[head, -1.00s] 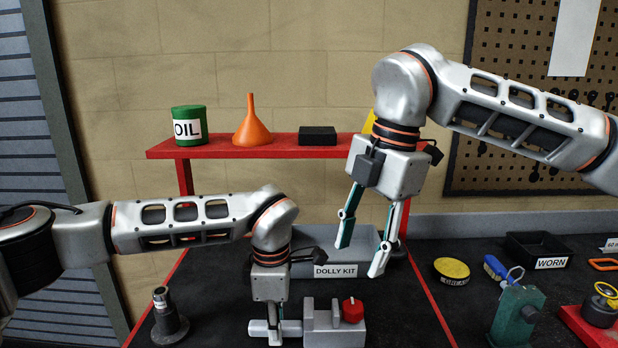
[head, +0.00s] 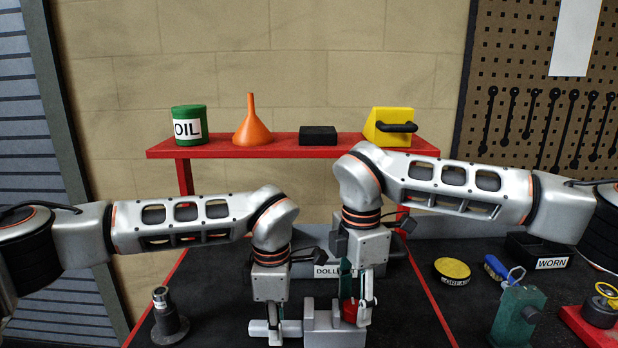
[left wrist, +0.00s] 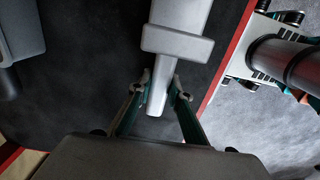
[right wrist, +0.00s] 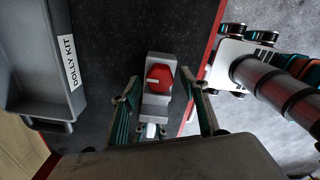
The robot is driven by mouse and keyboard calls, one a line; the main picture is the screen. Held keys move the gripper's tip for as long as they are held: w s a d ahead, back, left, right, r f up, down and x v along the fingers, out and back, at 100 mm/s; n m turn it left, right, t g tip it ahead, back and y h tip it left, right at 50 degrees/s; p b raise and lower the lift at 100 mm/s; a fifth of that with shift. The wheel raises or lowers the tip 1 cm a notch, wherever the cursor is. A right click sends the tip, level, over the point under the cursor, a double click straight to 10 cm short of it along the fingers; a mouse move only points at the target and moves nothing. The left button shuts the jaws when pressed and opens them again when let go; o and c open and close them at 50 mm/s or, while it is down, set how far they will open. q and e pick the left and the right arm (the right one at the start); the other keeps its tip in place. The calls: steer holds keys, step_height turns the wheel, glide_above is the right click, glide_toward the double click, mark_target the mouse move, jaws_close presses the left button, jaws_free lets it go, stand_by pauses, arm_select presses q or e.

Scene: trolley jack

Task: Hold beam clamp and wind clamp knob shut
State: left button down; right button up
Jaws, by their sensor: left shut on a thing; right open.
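The beam clamp (head: 318,322) is a grey block with a bar at its left end, lying on the dark bench. My left gripper (head: 274,337) points down and is shut on that bar; the left wrist view shows the bar (left wrist: 160,88) between its fingers. The red clamp knob (head: 349,309) sits on the clamp's right end. My right gripper (head: 355,316) points down over it, open. In the right wrist view the knob (right wrist: 160,77) lies between and slightly beyond the spread fingertips, with a gap on each side. A finger partly hides the knob in the head view.
The grey DOLLY KIT tray (head: 400,262) stands close behind the right gripper. A dark stand (head: 168,318) is at left. A yellow tin (head: 452,270), blue brush (head: 496,268), green block (head: 517,315) and WORN tray (head: 540,252) are at right. A red shelf (head: 260,150) runs behind.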

steer(key=shift+f, duration=1.2)
